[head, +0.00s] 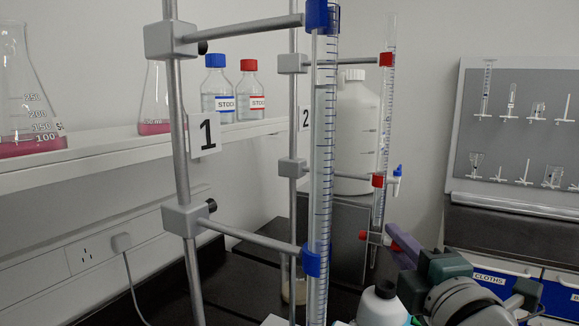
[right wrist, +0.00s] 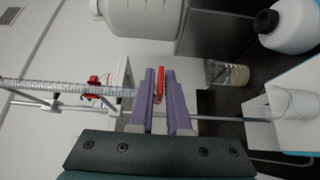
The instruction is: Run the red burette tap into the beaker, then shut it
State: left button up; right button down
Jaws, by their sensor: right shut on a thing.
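The burette with red fittings (head: 386,130) stands upright behind the nearer blue-clamped burette (head: 322,150), on the stand marked 2. Its red tap (head: 363,236) is low on it, beside my right gripper (head: 392,238). In the right wrist view the purple fingers (right wrist: 164,100) are shut on the red tap (right wrist: 160,84). A beaker (head: 297,288) with pale brownish liquid is partly hidden behind the front stand. A glass beaker with brownish liquid (right wrist: 228,73) also shows in the right wrist view, apart from the fingers. Whether liquid runs from the tip is too small to tell. My left gripper is not in view.
The front stand (head: 185,120) marked 1 and its rods stand left of my right arm. A white bottle with a dark cap (head: 382,305) is close beside the arm. A large white container (head: 356,130) stands behind. A shelf (head: 100,155) holds flasks and two stock bottles.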

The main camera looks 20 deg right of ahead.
jog(key=c, duration=0.8)
grip_release()
